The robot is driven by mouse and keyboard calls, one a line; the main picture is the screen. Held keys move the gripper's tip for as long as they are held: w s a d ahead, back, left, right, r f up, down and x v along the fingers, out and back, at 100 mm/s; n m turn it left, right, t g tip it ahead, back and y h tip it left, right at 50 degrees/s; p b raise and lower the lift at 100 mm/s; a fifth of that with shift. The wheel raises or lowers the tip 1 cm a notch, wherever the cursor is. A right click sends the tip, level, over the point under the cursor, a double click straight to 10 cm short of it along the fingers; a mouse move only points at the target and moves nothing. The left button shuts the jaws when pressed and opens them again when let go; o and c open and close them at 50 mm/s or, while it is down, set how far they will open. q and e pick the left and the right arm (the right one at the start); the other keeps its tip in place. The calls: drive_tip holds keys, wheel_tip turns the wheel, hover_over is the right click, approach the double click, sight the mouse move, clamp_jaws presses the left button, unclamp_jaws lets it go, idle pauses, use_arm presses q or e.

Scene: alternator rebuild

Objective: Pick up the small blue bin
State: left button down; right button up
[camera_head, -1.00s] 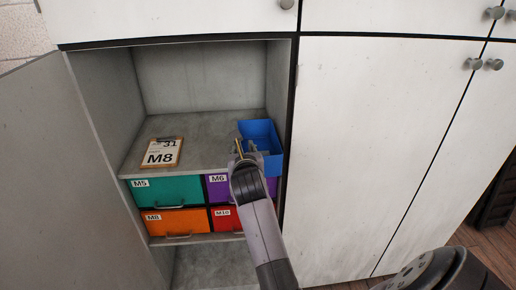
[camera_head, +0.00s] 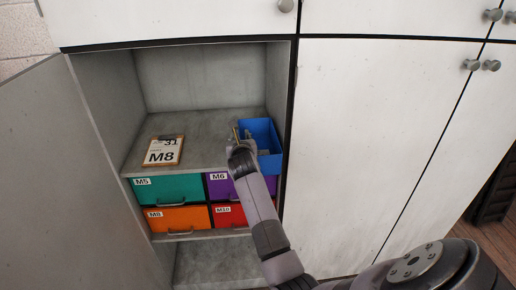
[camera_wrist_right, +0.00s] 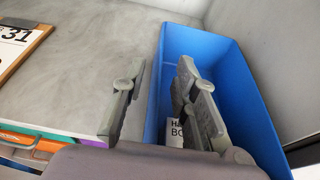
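The small blue bin (camera_head: 270,163) stands on the shelf at the right, close to the cabinet's side wall. My right gripper (camera_head: 242,137) is at the bin's left side. In the right wrist view, the gripper (camera_wrist_right: 160,98) is open. One finger is outside the blue bin (camera_wrist_right: 236,85), to its left, and the other is over or inside it. The bin's left wall runs between them, with a visible gap to the left finger. Contact with the right finger cannot be told. A partly hidden white label (camera_wrist_right: 178,133) shows in the bin. My left gripper is not in view.
Below are teal (camera_head: 165,188), purple, orange and red drawers. The open cabinet door (camera_head: 60,180) is at the left. The shelf between clipboard and bin is clear.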

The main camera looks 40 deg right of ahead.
clamp_jaws()
idle(0.8)
drive_tip(key=shift+r, duration=0.1)
